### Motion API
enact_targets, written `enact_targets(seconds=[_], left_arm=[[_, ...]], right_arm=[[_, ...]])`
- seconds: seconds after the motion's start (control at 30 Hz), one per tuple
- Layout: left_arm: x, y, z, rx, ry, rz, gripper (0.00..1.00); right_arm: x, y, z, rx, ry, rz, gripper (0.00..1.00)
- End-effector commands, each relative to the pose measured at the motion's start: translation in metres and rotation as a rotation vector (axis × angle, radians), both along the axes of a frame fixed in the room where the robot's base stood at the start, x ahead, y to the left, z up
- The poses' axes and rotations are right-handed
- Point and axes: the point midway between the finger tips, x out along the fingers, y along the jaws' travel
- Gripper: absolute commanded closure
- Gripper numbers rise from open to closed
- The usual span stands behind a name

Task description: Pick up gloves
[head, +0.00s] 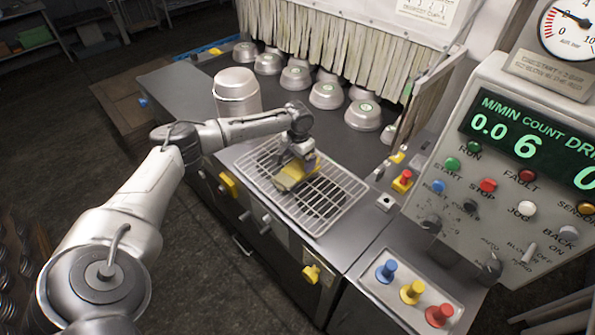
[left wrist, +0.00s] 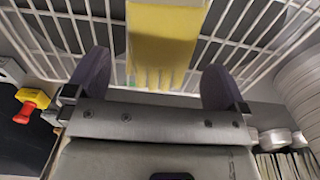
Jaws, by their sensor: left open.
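The yellow gloves (head: 289,178) lie on a white wire rack (head: 345,190) set in the counter. In the left wrist view the yellow piece (left wrist: 164,40) has a paler cuff end and finger shapes, and sits between my two dark fingers. I cannot tell whether it is one glove or a stacked pair. My left gripper (head: 300,160) is right over the gloves, pointing down. It also shows in the left wrist view (left wrist: 158,75), with its fingers wide apart and a gap on each side of the yellow piece. My right gripper is in neither view.
A tall stack of round pans (head: 237,93) stands left of the rack. Several upturned pans (head: 327,95) sit on the conveyor before a strip curtain. A control panel (head: 520,140) and a button box (head: 410,290) stand at the right.

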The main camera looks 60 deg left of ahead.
Motion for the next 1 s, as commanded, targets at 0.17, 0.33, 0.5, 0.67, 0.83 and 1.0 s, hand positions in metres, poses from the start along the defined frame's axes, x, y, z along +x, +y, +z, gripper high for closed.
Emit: enact_targets(seconds=[0.17,0.33,0.5,0.67,0.83,1.0], left_arm=[[0.000,0.000,-0.014,0.000,0.002,0.000,0.00],[0.000,0.002,-0.036,0.000,0.001,0.000,0.00],[0.000,0.001,-0.051,0.000,0.000,0.000,0.00],[0.000,0.001,-0.054,0.000,0.000,-0.001,0.00],[0.000,0.001,-0.053,0.000,0.000,-0.001,0.02],[0.000,0.002,-0.053,0.000,0.000,-0.001,0.18]], right_arm=[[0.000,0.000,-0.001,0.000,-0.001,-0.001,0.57],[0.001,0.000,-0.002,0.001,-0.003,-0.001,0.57],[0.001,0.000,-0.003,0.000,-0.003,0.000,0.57],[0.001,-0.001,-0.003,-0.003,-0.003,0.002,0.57],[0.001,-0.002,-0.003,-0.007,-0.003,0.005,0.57],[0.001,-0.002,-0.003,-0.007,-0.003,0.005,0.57]])
